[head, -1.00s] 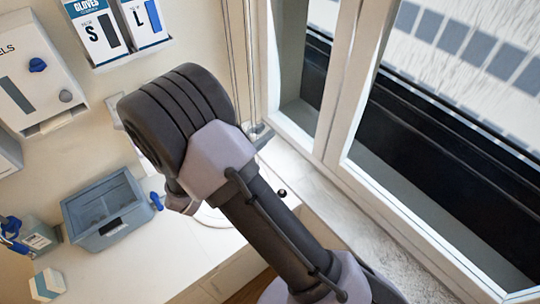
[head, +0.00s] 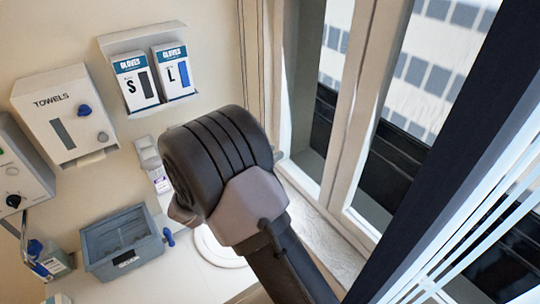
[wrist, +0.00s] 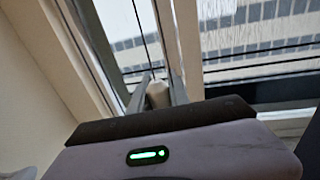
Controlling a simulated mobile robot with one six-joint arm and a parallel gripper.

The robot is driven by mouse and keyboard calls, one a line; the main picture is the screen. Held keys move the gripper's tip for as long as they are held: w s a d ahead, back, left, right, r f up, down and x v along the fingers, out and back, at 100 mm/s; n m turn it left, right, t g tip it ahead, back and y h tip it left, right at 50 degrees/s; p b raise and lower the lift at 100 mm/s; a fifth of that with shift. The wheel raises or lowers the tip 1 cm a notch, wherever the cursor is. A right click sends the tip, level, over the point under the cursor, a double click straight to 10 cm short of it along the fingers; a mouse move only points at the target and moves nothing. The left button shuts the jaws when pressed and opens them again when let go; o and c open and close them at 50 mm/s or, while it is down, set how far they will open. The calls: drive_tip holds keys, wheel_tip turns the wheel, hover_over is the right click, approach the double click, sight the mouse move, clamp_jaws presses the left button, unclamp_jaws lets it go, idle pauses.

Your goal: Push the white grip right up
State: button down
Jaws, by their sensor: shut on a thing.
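The white grip (wrist: 157,95) is a small pale piece on a thin dark cord (wrist: 138,25) in front of the window in the wrist view. My gripper (wrist: 159,84) is shut on it, with one finger on each side. The cord runs upward from the grip towards the top of the picture. In the head view my own arm covers the middle, and the grip and my fingers are hidden behind it.
The window frame (head: 350,100) stands close to my arm on the right. Pale slats (head: 475,235) cross the lower right. Glove boxes (head: 137,83) and a towel dispenser (head: 62,115) hang on the wall at left. A grey-blue bin (head: 122,243) stands on the counter below.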

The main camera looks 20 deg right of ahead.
drive_tip(key=c, duration=1.2)
unclamp_jaws()
drive_tip(key=shift+c, duration=0.2)
drive_tip(key=b+v, duration=0.3)
drive_tip(key=v, duration=1.4)
drive_tip(key=shift+a, duration=0.25)
drive_tip(key=shift+b, duration=0.3)
